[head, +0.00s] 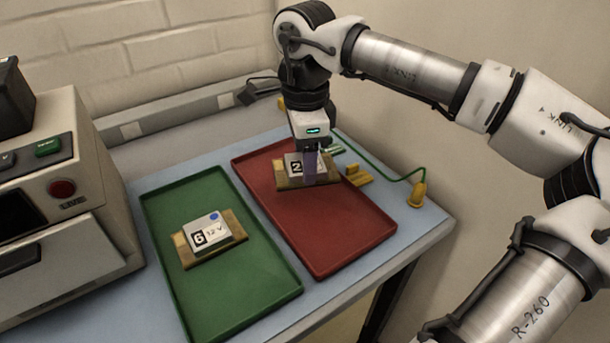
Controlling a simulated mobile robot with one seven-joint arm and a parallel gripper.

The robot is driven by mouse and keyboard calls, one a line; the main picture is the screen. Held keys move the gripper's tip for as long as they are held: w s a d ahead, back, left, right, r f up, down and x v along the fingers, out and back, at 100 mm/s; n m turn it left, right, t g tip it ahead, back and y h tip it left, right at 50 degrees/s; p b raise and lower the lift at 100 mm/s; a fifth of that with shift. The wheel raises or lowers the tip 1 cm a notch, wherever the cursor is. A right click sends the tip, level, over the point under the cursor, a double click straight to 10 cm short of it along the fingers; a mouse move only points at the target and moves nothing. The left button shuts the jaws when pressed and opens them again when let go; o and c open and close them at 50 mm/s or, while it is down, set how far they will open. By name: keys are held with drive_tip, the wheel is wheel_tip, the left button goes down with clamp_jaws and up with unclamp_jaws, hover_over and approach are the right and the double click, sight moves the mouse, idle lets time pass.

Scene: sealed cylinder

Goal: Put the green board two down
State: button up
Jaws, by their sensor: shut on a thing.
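A board marked 2 (294,169), with a white block on a tan base, is at the far part of the red tray (335,235). My gripper (311,165) is over it from above, shut on its white block. I cannot tell whether the base touches the tray floor or hangs just above it. The fingers hide part of the block's right side. No green shows clearly on this board. A second board (208,238), with a white block marked 6 or G, "12 V" and a blue dot, lies in the green tray (245,303), apart from my gripper.
A yellow piece (357,175) sits by the red tray's right edge. A green cord (385,178) runs to a yellow clip (417,195) at the table's right edge. A beige machine (75,180) stands at left. The red tray's near half is clear.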

sight(305, 195)
drive_tip(key=shift+f, duration=2.55)
drive_tip(key=shift+f, duration=0.1)
drive_tip(key=shift+f, duration=0.15)
drive_tip(key=o, duration=1)
drive_tip(key=shift+o, duration=0.2)
wheel_tip(305, 195, up, 13)
drive_tip(key=shift+f, duration=0.2)
